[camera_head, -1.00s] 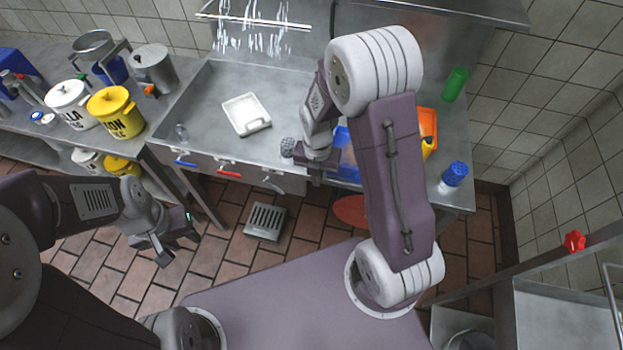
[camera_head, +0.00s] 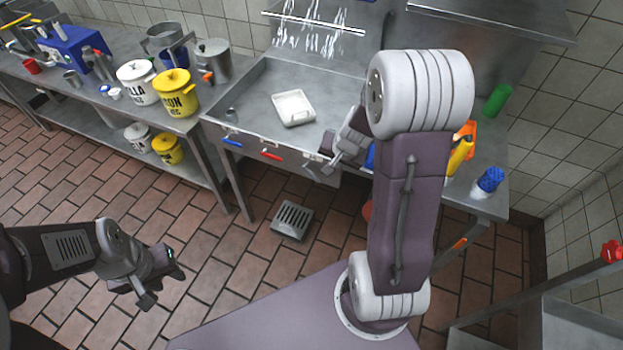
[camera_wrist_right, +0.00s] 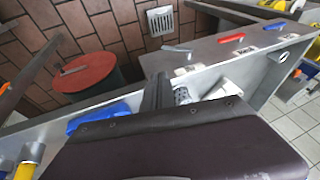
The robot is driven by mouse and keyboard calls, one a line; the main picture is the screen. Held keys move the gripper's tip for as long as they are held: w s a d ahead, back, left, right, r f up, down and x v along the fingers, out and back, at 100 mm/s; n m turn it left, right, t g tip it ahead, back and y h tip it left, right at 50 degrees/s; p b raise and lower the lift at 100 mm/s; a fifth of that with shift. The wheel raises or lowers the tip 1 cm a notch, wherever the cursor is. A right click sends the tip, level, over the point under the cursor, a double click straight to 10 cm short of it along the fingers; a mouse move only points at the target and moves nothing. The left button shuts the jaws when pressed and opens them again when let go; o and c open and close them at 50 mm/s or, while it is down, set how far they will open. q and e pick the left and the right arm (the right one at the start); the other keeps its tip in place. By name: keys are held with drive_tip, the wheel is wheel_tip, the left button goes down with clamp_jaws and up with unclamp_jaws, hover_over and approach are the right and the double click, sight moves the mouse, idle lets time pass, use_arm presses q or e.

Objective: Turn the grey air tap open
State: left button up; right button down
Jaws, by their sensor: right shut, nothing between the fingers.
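The grey tap handle (camera_head: 312,171) sits on the front panel of the steel sink bench, right of a red handle (camera_head: 271,156) and a blue handle (camera_head: 232,143). In the right wrist view the grey handle (camera_wrist_right: 177,48) shows clear of my fingers. My right gripper (camera_head: 328,163) is shut and empty, close to the right of the grey handle in the head view; I cannot tell whether they touch. Its dark fingers (camera_wrist_right: 157,93) also show in the wrist view. My left gripper (camera_head: 165,277) is open and empty above the floor at the left.
A white tray (camera_head: 293,108) lies in the sink. A floor grate (camera_head: 291,220) is below the bench. A red round top (camera_wrist_right: 83,71) shows beneath the bench edge. A blue-topped shaker (camera_head: 489,181) and a yellow bottle (camera_head: 459,155) stand at the right. Floor before the bench is clear.

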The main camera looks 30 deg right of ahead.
drive_tip(key=b, duration=0.5)
approach(312, 173)
drive_tip(key=s+d+f, duration=0.1)
drive_tip(key=d+f, duration=0.3)
drive_tip(key=f, duration=0.1)
drive_tip(key=w+a+f, duration=0.1)
drive_tip(key=shift+w+a+f+b, duration=0.15)
drive_tip(key=shift+w+f+b, duration=0.2)
drive_tip(key=shift+f+b, duration=0.05)
drive_tip(key=shift+w+a+f, duration=0.25)
drive_tip(key=shift+f, duration=0.05)
